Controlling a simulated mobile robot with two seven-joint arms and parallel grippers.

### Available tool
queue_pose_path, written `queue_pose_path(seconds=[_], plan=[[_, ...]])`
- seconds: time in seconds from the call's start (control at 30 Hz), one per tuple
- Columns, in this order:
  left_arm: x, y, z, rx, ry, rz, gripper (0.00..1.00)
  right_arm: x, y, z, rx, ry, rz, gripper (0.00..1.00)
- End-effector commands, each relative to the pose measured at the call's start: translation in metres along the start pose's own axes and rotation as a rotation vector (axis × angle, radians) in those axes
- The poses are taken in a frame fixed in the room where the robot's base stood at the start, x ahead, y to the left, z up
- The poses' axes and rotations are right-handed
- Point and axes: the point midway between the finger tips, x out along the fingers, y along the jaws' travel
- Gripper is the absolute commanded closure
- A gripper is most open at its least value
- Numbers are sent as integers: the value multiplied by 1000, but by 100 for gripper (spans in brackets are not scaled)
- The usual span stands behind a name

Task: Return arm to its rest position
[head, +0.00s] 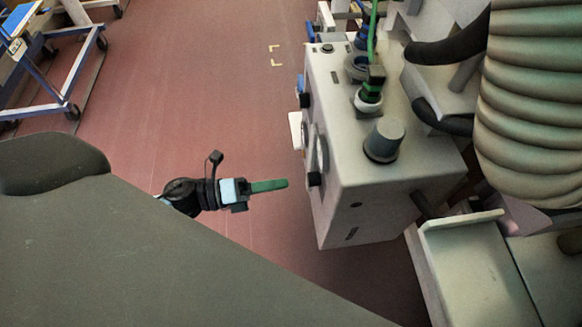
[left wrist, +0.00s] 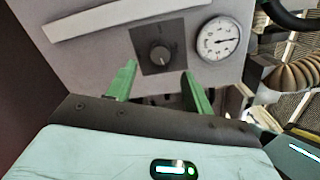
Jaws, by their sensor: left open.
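My left gripper (head: 268,186) points to the right in the head view, over the reddish floor, with its green fingers a short way left of a grey machine box. In the left wrist view its two green fingers (left wrist: 158,85) are spread apart with nothing between them. Beyond them is the front of the grey box, with a black rotary knob (left wrist: 160,54) on a dark plate and a round white gauge (left wrist: 219,39). The fingers appear apart from the knob. My right gripper is not in either view.
A blue-framed wheeled cart (head: 60,70) stands at the upper left. The reddish floor (head: 200,80) between is clear.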

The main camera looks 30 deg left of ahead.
Motion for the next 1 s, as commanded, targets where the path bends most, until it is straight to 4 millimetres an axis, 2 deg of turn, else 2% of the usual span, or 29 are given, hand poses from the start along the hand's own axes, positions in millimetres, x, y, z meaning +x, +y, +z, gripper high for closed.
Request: queue_pose_path(seconds=[0.2,0.73,0.87,1.0], plan=[[-12,-1,0,2,1,-1,48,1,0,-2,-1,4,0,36],[-12,0,-1,-14,-8,2,48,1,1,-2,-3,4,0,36],[-17,5,-14,-178,-89,29,48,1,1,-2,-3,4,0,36],[-38,22,-45,-583,-297,108,48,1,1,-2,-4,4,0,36]])
